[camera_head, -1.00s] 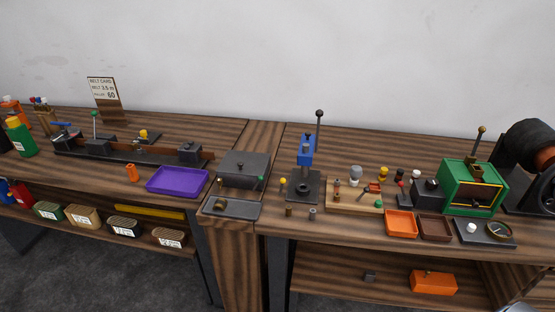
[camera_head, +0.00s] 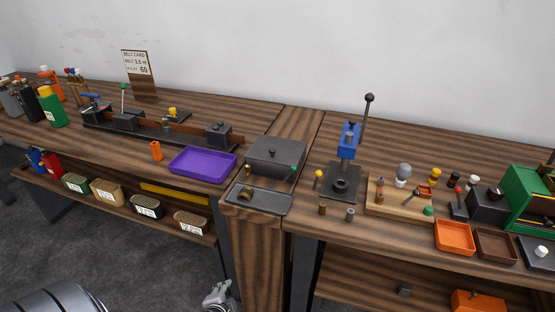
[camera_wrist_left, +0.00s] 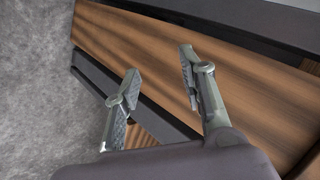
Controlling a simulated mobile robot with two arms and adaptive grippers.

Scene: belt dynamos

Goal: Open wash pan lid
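My left gripper (camera_head: 221,296) shows at the bottom of the head view, low in front of the table and well below the pan. In the left wrist view my left gripper (camera_wrist_left: 160,78) has its two fingers spread apart with nothing between them. The pan is not seen in that view. My right gripper is not in view.
A dark tray (camera_head: 270,202) with a small round part lies in front of the pan. A purple tray (camera_head: 203,164) is to its left, and a blue press (camera_head: 347,150) to its right. An orange tray (camera_head: 454,237) lies further right. The wooden table edge is below.

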